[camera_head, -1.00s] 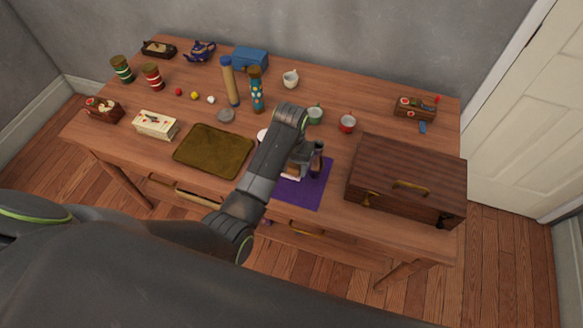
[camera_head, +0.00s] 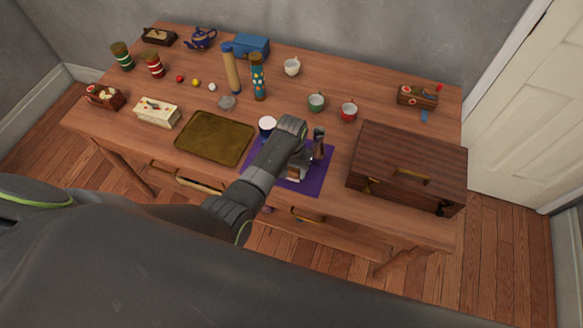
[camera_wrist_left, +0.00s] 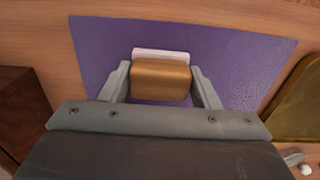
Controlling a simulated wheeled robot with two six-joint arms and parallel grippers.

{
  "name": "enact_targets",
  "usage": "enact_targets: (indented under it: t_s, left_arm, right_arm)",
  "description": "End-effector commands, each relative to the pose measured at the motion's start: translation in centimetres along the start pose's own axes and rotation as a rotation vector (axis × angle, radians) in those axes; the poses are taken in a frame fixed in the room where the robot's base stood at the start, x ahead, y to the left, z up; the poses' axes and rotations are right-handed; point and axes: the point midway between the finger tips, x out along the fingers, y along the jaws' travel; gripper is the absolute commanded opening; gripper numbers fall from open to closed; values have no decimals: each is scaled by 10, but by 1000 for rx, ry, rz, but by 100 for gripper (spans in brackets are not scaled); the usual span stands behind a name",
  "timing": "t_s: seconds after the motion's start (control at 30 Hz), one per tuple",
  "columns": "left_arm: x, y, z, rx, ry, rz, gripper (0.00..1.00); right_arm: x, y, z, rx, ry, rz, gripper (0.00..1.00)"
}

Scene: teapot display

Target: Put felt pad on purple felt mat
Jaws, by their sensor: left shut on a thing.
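The felt pad (camera_wrist_left: 161,78) is a small block with a tan-brown body and a white layer along one edge. My left gripper (camera_wrist_left: 161,84) is shut on it, with one finger at each side. The purple felt mat (camera_wrist_left: 100,50) lies flat beneath the pad in the left wrist view. In the head view the mat (camera_head: 314,184) lies near the table's front edge, and my left gripper (camera_head: 303,167) is over it, hiding part of it and most of the pad. I cannot tell whether the pad touches the mat. My right gripper is not in view.
A dark wooden chest (camera_head: 410,165) stands close to the right of the mat. A brass-coloured tray (camera_head: 214,137) lies to its left. A white and dark blue cup (camera_head: 267,124) stands behind the mat's left side.

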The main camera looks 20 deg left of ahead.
Motion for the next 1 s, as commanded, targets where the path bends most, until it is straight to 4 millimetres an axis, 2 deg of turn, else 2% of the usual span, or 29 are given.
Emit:
enact_targets:
  t_s: [0.07,0.1,0.27,0.53,0.67,0.77,1.0]
  left_arm:
    - [3,0,0,0,-1,0,34]
    - [3,0,0,0,-1,0,57]
    - [2,0,0,0,0,0,77]
    - [2,0,0,0,0,0,77]
    - [-5,0,-1,0,3,1,77]
    - [-17,1,-1,0,4,1,77]
    - [-60,0,-1,0,4,1,77]
  right_arm:
    - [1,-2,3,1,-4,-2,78]
    - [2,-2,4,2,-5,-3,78]
    - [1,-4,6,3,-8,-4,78]
    - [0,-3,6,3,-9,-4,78]
    - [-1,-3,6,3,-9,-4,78]
    - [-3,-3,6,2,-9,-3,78]
    - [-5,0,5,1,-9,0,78]
